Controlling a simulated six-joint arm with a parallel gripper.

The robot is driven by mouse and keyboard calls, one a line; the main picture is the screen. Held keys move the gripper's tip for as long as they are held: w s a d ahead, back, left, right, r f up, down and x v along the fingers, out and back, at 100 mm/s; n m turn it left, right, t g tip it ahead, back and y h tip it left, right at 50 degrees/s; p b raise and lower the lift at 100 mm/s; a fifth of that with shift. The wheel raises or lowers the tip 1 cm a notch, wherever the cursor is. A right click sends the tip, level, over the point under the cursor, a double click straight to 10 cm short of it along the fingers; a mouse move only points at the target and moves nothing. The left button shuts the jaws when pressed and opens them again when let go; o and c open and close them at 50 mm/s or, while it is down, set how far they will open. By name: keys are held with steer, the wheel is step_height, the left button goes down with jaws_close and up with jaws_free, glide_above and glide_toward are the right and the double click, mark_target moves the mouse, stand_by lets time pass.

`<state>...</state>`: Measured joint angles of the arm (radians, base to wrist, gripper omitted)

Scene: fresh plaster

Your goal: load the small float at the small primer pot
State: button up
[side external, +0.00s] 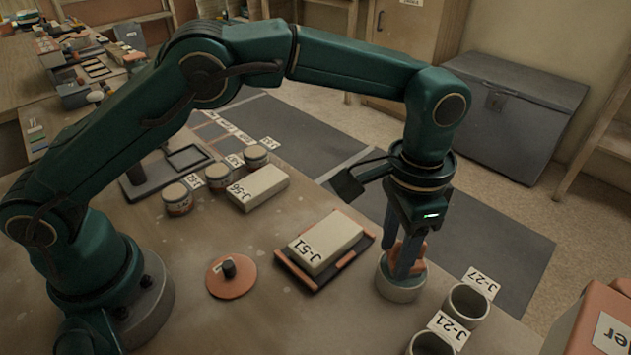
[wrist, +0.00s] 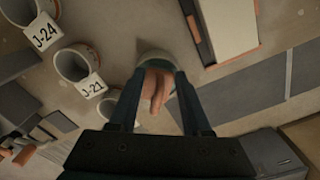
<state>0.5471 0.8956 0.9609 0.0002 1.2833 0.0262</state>
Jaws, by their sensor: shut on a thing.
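My gripper (side external: 404,265) points straight down, its two blue fingers shut on a salmon-coloured piece, which I take to be the small float (side external: 420,249). The piece also shows between the fingers in the wrist view (wrist: 155,88). It is at the mouth of a round grey pot (side external: 400,288), probably the small primer pot. The pot's rim shows behind the piece in the wrist view (wrist: 150,56). The pot's inside and the piece's lower end are mostly hidden, so I cannot tell how deep it sits or whether it touches primer.
Open pots labelled J-27 (side external: 467,304) and J-21 (side external: 432,345) stand close by on the right. Left of my gripper lie an orange-edged board (side external: 283,262) bearing the J-51 block (side external: 326,243), and an orange disc (side external: 232,284) with a dark knob. Block J-56 (side external: 262,190) lies farther back.

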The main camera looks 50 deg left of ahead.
mark_target(398, 244)
steer(key=shift+f, duration=0.1)
steer(key=shift+r, duration=3.55)
